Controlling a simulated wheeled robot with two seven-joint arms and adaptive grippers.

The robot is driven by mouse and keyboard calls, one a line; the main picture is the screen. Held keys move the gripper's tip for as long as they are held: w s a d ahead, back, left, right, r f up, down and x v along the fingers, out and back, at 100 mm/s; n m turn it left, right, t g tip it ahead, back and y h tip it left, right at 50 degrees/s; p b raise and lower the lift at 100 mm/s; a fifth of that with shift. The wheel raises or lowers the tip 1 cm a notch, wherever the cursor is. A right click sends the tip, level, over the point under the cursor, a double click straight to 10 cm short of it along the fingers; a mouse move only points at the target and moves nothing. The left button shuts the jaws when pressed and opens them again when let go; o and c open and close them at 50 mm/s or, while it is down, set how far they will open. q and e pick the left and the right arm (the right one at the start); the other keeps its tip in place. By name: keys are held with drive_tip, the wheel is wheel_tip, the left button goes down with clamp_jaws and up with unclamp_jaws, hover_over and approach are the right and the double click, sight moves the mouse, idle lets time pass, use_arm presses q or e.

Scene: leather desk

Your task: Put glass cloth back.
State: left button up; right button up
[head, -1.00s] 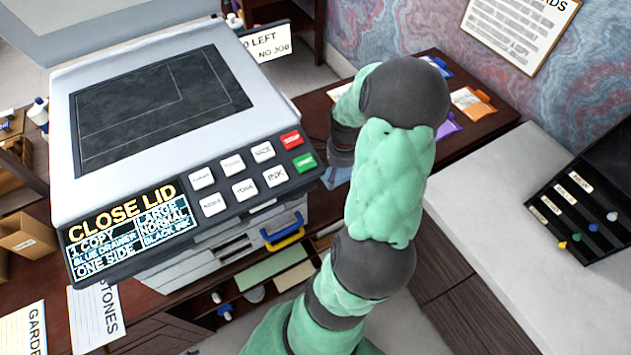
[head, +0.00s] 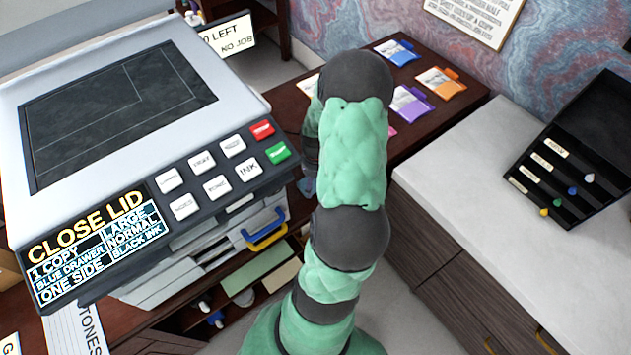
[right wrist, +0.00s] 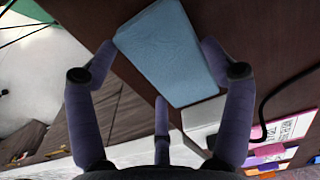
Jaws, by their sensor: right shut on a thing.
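A light blue cloth (right wrist: 168,52), seen as a flat block, lies between the fingers of my right gripper (right wrist: 160,50) in the right wrist view. The fingers are shut on it, over a dark brown wooden surface. My left gripper is out of view.
The dark desk (head: 425,115) at the back holds purple (head: 410,103), orange (head: 441,82) and blue (head: 396,51) packets. A white-topped cabinet (head: 470,185) stands right, with a black slotted tray (head: 580,150) on it. A black cable (right wrist: 280,90) shows in the right wrist view.

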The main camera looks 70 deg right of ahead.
sight(315, 184)
drive_tip(key=shift+f, duration=0.15)
drive_tip(key=o, duration=1)
drive_tip(key=shift+r, duration=0.45)
wheel_tip(315, 184, up, 12)
drive_tip(key=p, duration=0.3)
drive_tip(key=shift+f, duration=0.2)
